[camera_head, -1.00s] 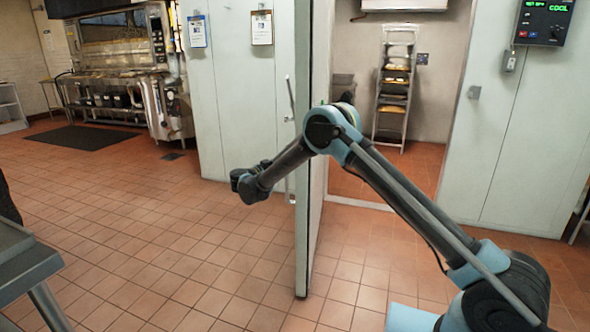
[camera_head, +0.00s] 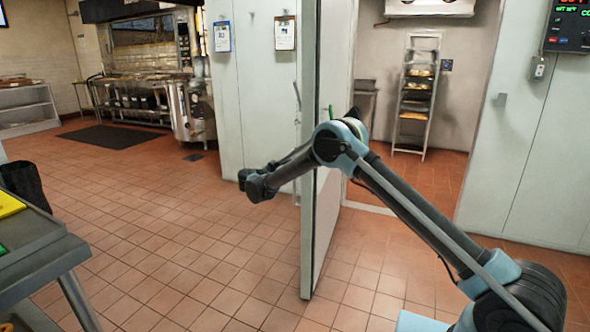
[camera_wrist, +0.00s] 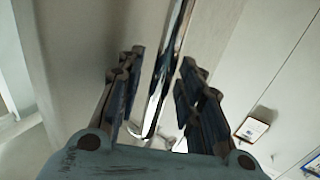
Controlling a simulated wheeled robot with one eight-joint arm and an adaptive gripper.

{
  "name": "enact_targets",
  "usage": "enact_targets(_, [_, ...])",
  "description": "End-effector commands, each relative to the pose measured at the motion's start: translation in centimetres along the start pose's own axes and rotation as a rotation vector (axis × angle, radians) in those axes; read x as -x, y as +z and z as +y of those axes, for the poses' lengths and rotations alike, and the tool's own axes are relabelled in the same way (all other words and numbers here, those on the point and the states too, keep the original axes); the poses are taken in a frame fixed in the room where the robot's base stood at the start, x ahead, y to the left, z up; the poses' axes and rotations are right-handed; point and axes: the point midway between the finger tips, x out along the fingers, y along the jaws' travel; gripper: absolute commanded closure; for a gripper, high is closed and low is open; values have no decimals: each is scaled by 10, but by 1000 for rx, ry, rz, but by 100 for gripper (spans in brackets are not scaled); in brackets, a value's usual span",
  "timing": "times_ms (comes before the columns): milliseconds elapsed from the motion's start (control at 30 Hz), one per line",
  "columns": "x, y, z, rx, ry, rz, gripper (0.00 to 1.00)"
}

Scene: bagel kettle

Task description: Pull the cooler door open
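The cooler door (camera_head: 322,220) stands swung out, seen nearly edge-on in the head view, with the doorway open to its right. Its upright metal handle (camera_head: 297,101) shows partly along the door's left face. In the wrist view, my gripper (camera_wrist: 163,78) is open, with its two dark fingers apart. The shiny handle bar (camera_wrist: 180,25) runs between the fingers, with visible gaps on both sides. I cannot tell whether either finger touches it.
The cooler interior holds a rack (camera_head: 416,95) with trays. A grey table (camera_head: 45,255) stands at the near left. Clipboards (camera_head: 285,33) hang on the pale wall. A black mat (camera_head: 110,137) lies before the oven at the far left. Tiled floor is clear left of the door.

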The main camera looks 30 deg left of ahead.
Motion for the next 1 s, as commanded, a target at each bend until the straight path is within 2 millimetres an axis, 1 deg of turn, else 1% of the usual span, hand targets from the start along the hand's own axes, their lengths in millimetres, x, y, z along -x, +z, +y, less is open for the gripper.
enact_targets(267, [-2,1,1,0,2,-1,64])
enact_targets(367, [2,1,1,0,2,-1,64])
enact_targets(433, [9,1,0,0,1,-1,64])
enact_targets(567, [29,1,0,0,0,-1,64])
enact_targets(800, [76,1,0,0,0,-1,64])
enact_targets(1000, [104,2,0,0,1,-1,64])
